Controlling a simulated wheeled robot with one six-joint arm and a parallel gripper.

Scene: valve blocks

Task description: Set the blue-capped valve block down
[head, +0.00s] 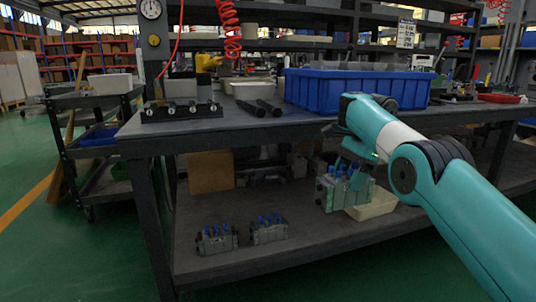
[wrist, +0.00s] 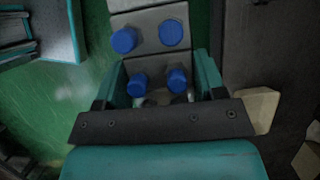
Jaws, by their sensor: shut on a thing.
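My gripper (head: 352,168) is shut on a grey valve block (head: 330,193) with blue caps, held at about the height between the bench top and the lower shelf. In the wrist view the block (wrist: 158,48) shows several blue caps, with the teal fingers of my gripper (wrist: 158,85) on either side of it. Its underside is hidden there. Two similar blue-capped valve blocks stand upright on the lower shelf (head: 290,262), a left one (head: 216,241) and a right one (head: 268,231). I cannot tell whether the held block touches anything.
A cream tray (head: 373,206) is beside the held block in the head view. The bench top (head: 225,122) overhangs the shelf and carries a blue crate (head: 350,90). A cardboard box (head: 210,171) stands at the shelf's back. Bare shelf shows in front of the tray.

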